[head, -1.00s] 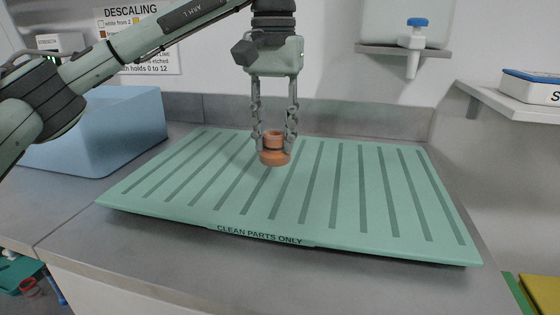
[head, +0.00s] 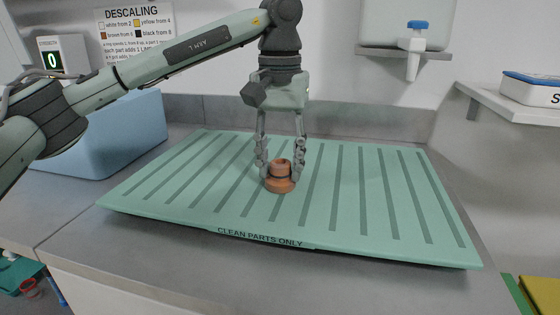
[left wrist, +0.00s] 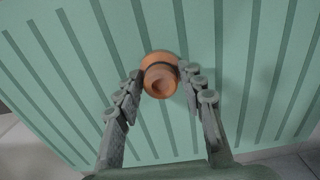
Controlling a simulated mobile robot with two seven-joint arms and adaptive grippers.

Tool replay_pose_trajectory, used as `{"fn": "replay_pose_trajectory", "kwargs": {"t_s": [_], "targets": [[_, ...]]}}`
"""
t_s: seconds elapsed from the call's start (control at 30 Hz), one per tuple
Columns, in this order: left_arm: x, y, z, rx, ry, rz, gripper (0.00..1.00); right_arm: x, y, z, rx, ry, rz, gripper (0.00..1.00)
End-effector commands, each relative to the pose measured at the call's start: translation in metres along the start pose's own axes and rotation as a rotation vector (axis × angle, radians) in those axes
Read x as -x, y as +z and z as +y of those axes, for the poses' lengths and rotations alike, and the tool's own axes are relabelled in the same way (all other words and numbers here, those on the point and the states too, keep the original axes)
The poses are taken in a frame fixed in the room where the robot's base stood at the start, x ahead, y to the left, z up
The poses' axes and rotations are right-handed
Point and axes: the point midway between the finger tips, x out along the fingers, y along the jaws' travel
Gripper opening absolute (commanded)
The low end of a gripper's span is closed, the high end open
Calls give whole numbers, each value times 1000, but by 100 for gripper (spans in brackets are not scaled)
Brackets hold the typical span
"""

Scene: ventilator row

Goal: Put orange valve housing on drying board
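The orange valve housing (head: 280,183) is a stepped ring-shaped part with a wide flange and a narrower collar around an open bore. It is upright, low at the middle of the green, slatted drying board (head: 390,215); whether its base touches the board I cannot tell. My left gripper (head: 280,174) points down with its fingers on both sides of the housing, shut on it. In the left wrist view the housing (left wrist: 161,76) sits between the two fingertips (left wrist: 160,74), with board behind it. My right gripper is not in view.
A blue bin (head: 125,135) stands left of the board. A wall dispenser with a blue-topped tap (head: 413,40) hangs behind. A shelf with a white box (head: 530,92) is at the right. The board around the housing is clear.

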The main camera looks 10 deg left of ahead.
Motion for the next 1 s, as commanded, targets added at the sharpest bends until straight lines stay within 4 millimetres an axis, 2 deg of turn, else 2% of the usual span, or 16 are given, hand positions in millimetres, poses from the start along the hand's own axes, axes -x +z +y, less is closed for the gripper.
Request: {"fn": "replay_pose_trajectory", "kwargs": {"t_s": [0.33, 0.47, 0.6, 0.8, 0.9, 1.0], "targets": [[1, 0, 0, 0, 0, 0, 51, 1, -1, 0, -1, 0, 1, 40], [8, 0, 0, 0, 0, 2, 51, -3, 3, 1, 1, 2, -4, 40], [32, 0, 1, 0, 1, 3, 51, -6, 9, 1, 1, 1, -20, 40], [80, 0, 0, 1, -1, 4, 51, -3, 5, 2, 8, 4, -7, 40], [98, 0, 0, 2, -1, 4, 51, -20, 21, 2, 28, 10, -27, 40], [111, 0, 0, -1, -1, 2, 51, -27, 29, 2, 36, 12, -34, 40]]}}
